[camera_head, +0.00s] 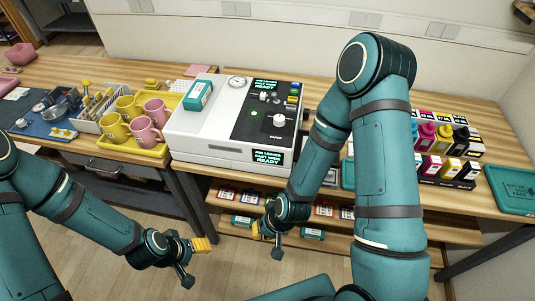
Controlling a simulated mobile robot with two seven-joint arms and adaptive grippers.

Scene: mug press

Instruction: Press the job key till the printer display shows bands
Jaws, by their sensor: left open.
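The printer (205,135), a white box with a black top panel, stands on the wooden bench at centre. Its front display (267,157) is lit with green text that appears to end in "READY", and no bands show. A smaller lit display (264,85) sits at the back of the panel. Several small coloured keys (293,94) line the panel's right side; I cannot tell which is the job key. My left gripper (196,260) is open and empty, low in front of the bench. My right gripper (267,240) hangs in front of the shelf below the printer; its jaws are unclear.
A yellow tray (148,150) with yellow and pink mugs stands left of the printer. Ink bottles and boxes (446,150) and a teal tray (512,188) are at right. A teal box (198,95) lies on the printer.

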